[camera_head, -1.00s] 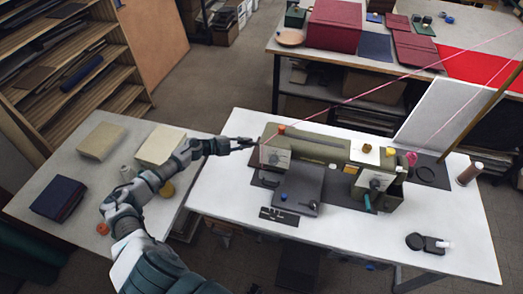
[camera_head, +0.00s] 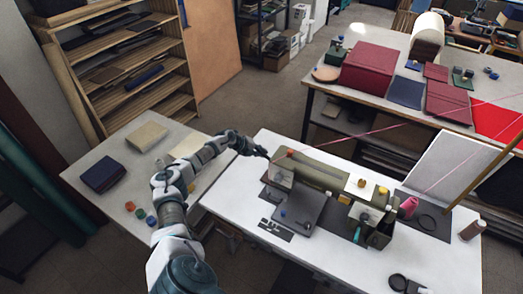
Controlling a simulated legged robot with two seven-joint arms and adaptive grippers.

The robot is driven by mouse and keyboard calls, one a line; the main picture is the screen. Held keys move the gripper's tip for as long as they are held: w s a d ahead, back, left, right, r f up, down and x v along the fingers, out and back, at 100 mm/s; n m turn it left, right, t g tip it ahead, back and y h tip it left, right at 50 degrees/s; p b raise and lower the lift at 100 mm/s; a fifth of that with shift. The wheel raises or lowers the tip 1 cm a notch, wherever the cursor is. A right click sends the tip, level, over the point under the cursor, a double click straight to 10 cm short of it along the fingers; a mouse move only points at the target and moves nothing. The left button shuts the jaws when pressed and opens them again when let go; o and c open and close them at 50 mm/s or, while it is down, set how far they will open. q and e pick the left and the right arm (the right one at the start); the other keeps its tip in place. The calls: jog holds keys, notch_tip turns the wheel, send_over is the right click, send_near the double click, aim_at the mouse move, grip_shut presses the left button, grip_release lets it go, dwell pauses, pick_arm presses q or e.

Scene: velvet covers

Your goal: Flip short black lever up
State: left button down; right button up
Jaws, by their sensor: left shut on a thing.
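An olive green sewing machine (camera_head: 322,176) stands on the white table (camera_head: 345,255), with a dark flat plate (camera_head: 301,208) in front of it. My right gripper is out of view.
An orange knob (camera_head: 290,152) tops the machine's left end. A pink spool (camera_head: 408,206) and a brown spool (camera_head: 472,230) stand at the right. A grey side table (camera_head: 125,180) holds books and small jars. The white table's front is mostly clear.

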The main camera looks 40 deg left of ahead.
pick_arm(q)
jog(key=shift+d+r+y, duration=0.1)
jog(key=shift+d+y, duration=0.15)
jog(key=shift+y, duration=0.05)
jog(key=shift+a, duration=0.1)
jog(key=c, duration=1.6)
grip_release()
jog(key=shift+a, duration=0.1)
jog(key=o, duration=0.4)
jog(key=shift+o, duration=0.3)
jog(key=shift+w, duration=0.2)
jog(key=v, duration=1.1)
jog(key=shift+s+a+r, duration=0.2)
jog(key=shift+a, duration=0.05)
